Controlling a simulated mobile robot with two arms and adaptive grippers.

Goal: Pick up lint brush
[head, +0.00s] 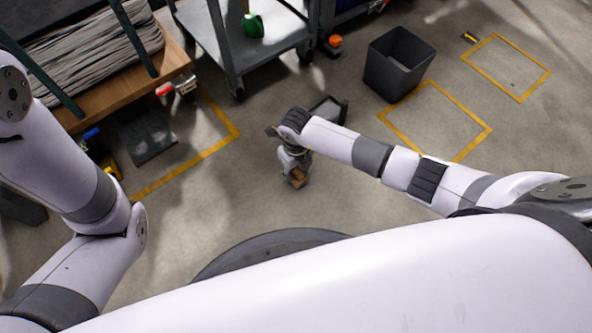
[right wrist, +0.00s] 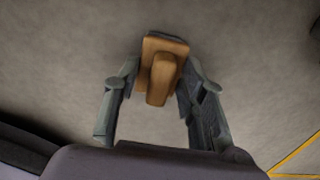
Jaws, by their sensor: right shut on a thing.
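The lint brush (right wrist: 163,72) is a brown wooden piece with a broad head and a shorter handle block. In the right wrist view it sits between the two fingers of my right gripper (right wrist: 160,85), which is shut on it. In the head view the brush (head: 297,177) shows small and brown at the lower end of my right gripper (head: 296,172), over the concrete floor. I cannot tell whether it touches the floor. My left arm shows at the left of the head view, but its gripper is out of the picture.
A grey bin (head: 398,65) stands at the upper right by yellow floor lines. A grey cart (head: 245,45) and a wooden pallet with grey rolls (head: 90,55) stand at the upper left. A dark flat object (head: 150,135) lies below the pallet. Floor around the right gripper is mostly clear.

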